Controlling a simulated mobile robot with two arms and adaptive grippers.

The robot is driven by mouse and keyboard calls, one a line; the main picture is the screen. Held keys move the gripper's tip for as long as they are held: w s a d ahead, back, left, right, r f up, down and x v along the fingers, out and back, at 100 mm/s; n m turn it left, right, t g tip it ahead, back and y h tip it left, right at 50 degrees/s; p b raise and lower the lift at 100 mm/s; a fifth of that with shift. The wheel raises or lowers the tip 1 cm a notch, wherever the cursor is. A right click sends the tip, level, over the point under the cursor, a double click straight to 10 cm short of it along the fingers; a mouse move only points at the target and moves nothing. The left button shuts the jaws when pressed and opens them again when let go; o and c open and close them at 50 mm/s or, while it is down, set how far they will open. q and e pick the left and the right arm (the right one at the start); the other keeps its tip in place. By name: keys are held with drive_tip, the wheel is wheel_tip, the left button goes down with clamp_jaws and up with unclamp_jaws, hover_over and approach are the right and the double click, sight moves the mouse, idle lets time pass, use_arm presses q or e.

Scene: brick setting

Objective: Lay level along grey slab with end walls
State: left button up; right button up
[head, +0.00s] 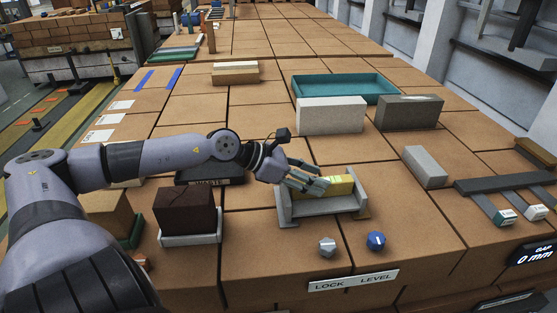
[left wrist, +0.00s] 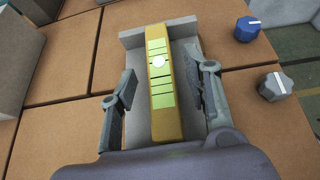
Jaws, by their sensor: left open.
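The level (head: 338,187) is a yellow bar with pale green strips and a small white round spot, clearest in the left wrist view (left wrist: 160,90). It lies between the end walls of the grey slab (head: 322,206), running roughly along it. The slab also shows in the left wrist view, with its far end wall (left wrist: 130,40) across the top. My left gripper (head: 308,180) is over the slab, its fingers open on either side of the level; in the left wrist view (left wrist: 166,80) gaps show on both sides. My right gripper is out of view.
A grey knob (head: 327,246) and a blue knob (head: 376,241) stand in front of the slab, above a LOCK LEVEL sign (head: 353,281). A dark brick (head: 186,209) is to the left, a pale grey block (head: 425,167) to the right. Larger blocks (head: 331,116) and a teal tray (head: 345,84) are behind.

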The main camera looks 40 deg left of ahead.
use_arm(q)
drive_tip(key=shift+p+v, duration=1.2)
drive_tip(key=shift+p, duration=0.1)
drive_tip(key=shift+p+v, duration=0.55)
drive_tip(key=shift+v, duration=0.55)
drive_tip(key=b+v, duration=0.1)
drive_tip(key=v, duration=0.5)
drive_tip(key=shift+s+a, duration=0.25)
drive_tip(key=shift+a, duration=0.05)
